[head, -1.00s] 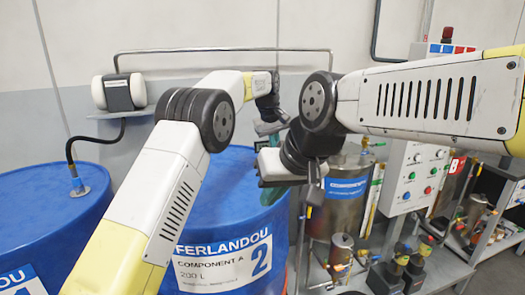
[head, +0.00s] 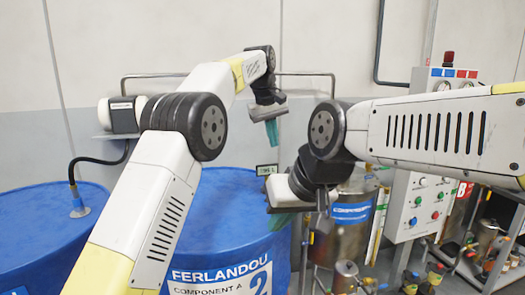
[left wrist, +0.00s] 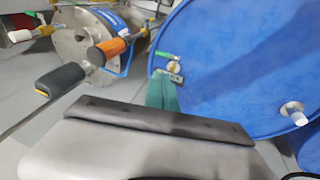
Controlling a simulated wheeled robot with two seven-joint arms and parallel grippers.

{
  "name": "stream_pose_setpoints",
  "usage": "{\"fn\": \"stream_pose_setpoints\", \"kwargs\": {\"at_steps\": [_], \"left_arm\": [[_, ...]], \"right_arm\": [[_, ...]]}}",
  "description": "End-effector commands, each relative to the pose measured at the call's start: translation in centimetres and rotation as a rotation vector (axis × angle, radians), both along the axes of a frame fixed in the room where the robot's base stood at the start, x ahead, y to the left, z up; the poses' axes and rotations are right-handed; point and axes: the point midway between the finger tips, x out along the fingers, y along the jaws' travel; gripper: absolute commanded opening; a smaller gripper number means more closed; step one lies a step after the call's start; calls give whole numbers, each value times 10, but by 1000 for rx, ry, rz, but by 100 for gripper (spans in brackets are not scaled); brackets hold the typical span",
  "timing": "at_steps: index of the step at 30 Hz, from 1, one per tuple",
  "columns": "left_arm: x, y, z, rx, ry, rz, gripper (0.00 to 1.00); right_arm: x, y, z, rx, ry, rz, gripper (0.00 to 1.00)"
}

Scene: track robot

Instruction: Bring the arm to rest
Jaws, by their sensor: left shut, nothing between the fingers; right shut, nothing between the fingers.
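My left gripper (head: 272,133) is raised above the far rim of the blue drum marked 2 (head: 222,215), its teal fingers pointing down, shut and empty. In the left wrist view its teal fingers (left wrist: 162,92) show together in front of the blue drum top (left wrist: 240,65), with nothing between them. My right gripper (head: 279,220) is lower, in front of the right side of that drum, its teal fingers partly hidden by its own wrist. It looks shut and holds nothing that I can see.
Another blue drum (head: 40,230) with a hose stands at the left. A steel tank (head: 342,225) and a control panel (head: 418,205) stand at the right. A metal pipe (head: 305,74) runs along the back wall.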

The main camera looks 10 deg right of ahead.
Motion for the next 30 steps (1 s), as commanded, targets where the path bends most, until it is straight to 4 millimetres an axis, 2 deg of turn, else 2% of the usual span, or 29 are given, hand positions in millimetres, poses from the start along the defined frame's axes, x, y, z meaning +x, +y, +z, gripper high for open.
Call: {"fn": "stream_pose_setpoints", "kwargs": {"at_steps": [12,14,16,20,23,26,30], "left_arm": [[-1,2,5,0,1,0,0],[-1,5,7,-1,-1,1,0],[-1,17,13,-5,-6,3,0],[-4,65,34,-22,-25,11,0],[-18,116,51,-37,-51,9,0],[-40,164,60,-48,-81,4,0],[-82,227,63,-53,-130,-5,0]], "right_arm": [[0,0,0,0,0,0,0],[0,0,0,0,0,0,0],[0,0,0,0,0,0,0],[0,0,0,0,0,0,0],[0,0,0,0,0,0,0],[0,0,0,0,0,0,0],[0,0,0,0,0,0,0]]}}
